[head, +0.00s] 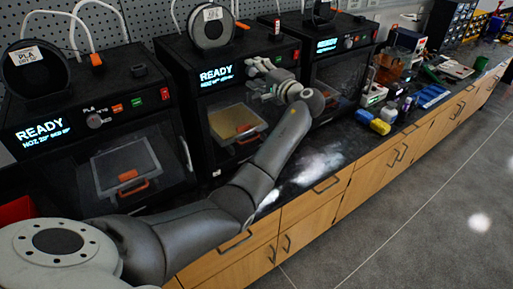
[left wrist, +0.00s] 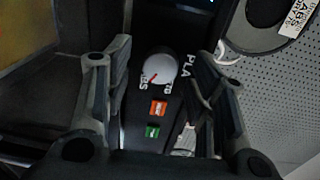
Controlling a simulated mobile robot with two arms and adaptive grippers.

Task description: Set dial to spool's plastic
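The middle printer (head: 185,75) shows READY on its screen. A filament spool (head: 210,28) with a white label sits on top; in the left wrist view the spool's label (left wrist: 297,20) reads ABS. My left gripper (head: 272,83) is at this printer's control panel and covers the dial in the head view. In the left wrist view the light grey dial (left wrist: 160,70), with a red pointer mark towards lower left, shows between the open fingers (left wrist: 155,65). Printed words, one reading PLA, surround it. Finger contact with the dial is not visible. My right gripper is not in view.
An orange switch (left wrist: 158,108) and a green switch (left wrist: 152,131) sit close to the dial. Similar printers stand left (head: 60,110) and right (head: 340,75). Blue and yellow items (head: 380,126) and tools crowd the bench further right. The grey floor (head: 420,220) is clear.

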